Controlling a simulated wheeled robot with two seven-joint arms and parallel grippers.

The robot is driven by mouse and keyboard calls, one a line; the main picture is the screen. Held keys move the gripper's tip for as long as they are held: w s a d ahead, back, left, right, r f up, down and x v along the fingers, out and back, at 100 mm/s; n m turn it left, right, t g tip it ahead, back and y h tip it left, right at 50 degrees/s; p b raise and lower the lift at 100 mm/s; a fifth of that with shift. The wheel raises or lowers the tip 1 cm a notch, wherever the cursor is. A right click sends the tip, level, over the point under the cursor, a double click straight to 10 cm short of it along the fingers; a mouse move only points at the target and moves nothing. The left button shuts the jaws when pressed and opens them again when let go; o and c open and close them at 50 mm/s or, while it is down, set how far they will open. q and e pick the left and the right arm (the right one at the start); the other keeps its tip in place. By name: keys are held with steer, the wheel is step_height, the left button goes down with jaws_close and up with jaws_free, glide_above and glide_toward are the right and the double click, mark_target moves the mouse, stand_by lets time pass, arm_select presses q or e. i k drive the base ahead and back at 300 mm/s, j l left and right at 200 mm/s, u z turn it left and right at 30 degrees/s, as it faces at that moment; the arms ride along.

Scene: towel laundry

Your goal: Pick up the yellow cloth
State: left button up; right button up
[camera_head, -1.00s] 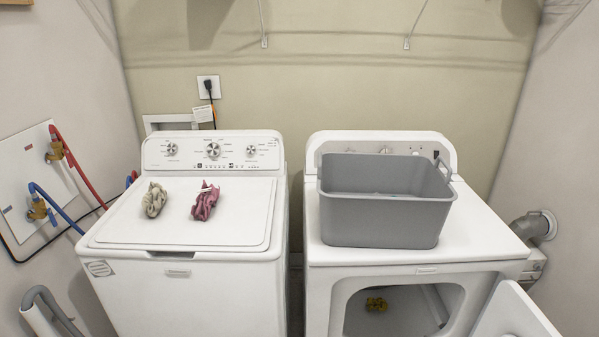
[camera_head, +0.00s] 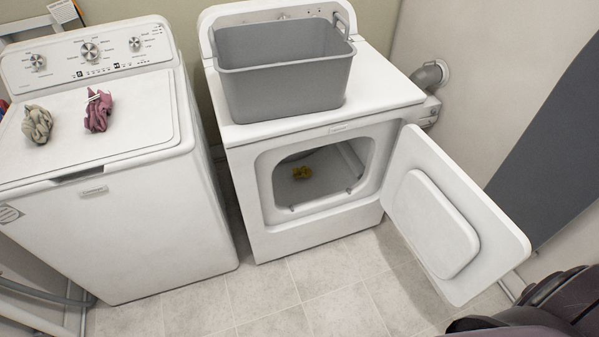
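The machine's door (camera_head: 440,222) stands swung open to the right. Part of my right arm shows dark at the bottom right corner, near the door's lower edge. Neither of my grippers' fingers can be seen, and my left arm is out of view.
A grey basket (camera_head: 285,90) sits on top of the right-hand machine. A beige cloth (camera_head: 37,124) and a pink cloth (camera_head: 98,111) lie on the left washer (camera_head: 120,214). The tiled floor (camera_head: 245,305) in front is clear. A wall and vent pipe (camera_head: 430,76) are at right.

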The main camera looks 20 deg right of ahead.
mark_target(304, 171)
steer(key=i+l+u, duration=0.15)
steer(key=i+l, duration=0.15)
steer(key=i+l+u, duration=0.15)
steer(key=i+l, duration=0.15)
steer(key=l, duration=0.2)
steer(key=i+l+u, duration=0.15)
steer(key=l, duration=0.3)
steer(key=i, duration=0.1)
